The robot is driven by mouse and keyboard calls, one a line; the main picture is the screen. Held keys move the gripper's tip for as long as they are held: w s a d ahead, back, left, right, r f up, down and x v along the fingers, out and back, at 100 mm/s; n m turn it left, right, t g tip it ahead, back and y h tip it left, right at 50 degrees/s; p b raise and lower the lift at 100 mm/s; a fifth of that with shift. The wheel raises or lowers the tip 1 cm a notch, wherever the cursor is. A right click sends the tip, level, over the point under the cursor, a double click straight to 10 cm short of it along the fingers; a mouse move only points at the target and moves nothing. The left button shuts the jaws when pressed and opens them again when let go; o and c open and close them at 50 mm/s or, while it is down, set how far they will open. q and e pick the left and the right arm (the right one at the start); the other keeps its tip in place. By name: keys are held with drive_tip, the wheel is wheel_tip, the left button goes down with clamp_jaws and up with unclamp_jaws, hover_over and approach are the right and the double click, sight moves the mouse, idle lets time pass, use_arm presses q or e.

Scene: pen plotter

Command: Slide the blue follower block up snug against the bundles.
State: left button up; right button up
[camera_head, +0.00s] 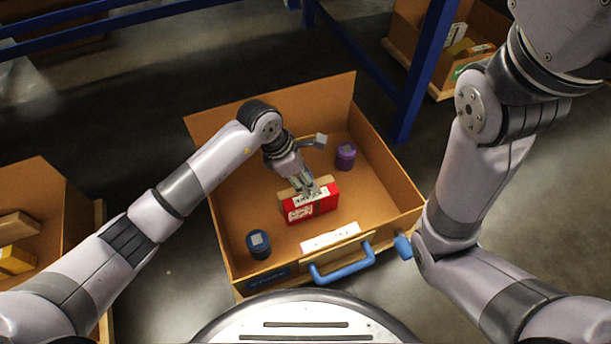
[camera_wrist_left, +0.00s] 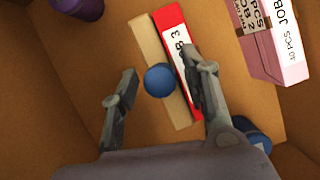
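A tan wooden block (camera_wrist_left: 165,70) lies along a red box (camera_wrist_left: 178,55) with a white label in the left wrist view. A round blue knob (camera_wrist_left: 160,81) shows over the tan block, between my fingers. I see no plainly blue block; whether this knobbed piece is the follower cannot be told. My right gripper is out of view.
The open cardboard-coloured bin (camera_head: 385,165) holds a purple cylinder (camera_head: 345,157), a dark blue cylinder (camera_head: 258,245) and a pink-red labelled box (camera_wrist_left: 278,45). A blue handle (camera_head: 342,268) is on the front wall. Bare floor shows around the red box. A blue post (camera_head: 425,70) stands behind.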

use_arm(q)
clamp_jaws()
idle(0.6)
